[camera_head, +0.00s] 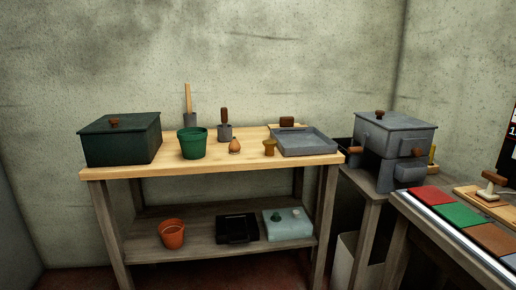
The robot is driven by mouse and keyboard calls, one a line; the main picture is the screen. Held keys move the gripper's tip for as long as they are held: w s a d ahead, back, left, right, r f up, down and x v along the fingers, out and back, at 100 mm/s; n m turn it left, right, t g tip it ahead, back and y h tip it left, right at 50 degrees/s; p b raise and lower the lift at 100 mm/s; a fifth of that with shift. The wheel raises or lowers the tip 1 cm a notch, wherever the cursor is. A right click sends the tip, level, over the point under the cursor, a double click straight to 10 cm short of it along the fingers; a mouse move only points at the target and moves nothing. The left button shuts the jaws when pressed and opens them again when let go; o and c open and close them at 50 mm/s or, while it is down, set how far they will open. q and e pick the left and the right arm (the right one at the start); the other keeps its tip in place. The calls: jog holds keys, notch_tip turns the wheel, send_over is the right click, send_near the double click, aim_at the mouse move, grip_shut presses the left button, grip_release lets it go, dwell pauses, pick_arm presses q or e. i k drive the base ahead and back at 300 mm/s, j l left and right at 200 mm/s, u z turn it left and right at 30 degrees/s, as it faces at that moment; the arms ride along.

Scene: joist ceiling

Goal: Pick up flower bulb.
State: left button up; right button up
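A small brown flower bulb (235,147) with a pointed top sits on the wooden bench top (215,165), right of a green pot (192,144). A small grey pot-like holder with a brown handle (224,129) stands just behind it. A small tan-brown object (269,147) stands to its right. Neither of my grippers shows in the head view.
A dark green lidded box (121,138) stands at the bench's left end and a grey tray (304,142) at its right. The lower shelf (190,250) holds terracotta pots (172,235), a black tray (237,229) and a pale box (288,224). A grey metal unit (393,145) stands right. The bench's front strip is clear.

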aim_at(234, 146)
jog(key=i+j+z, duration=0.1)
jog(key=z, duration=0.4)
jog(key=i+j+z, duration=0.1)
jog(key=z, duration=0.4)
jog(key=j+z, duration=0.15)
jog(key=z, duration=0.35)
jog(key=i+j+z, duration=0.1)
jog(key=j+z, duration=0.2)
jog(key=j, duration=0.25)
jog(key=j+z, duration=0.35)
jog(key=j, duration=0.2)
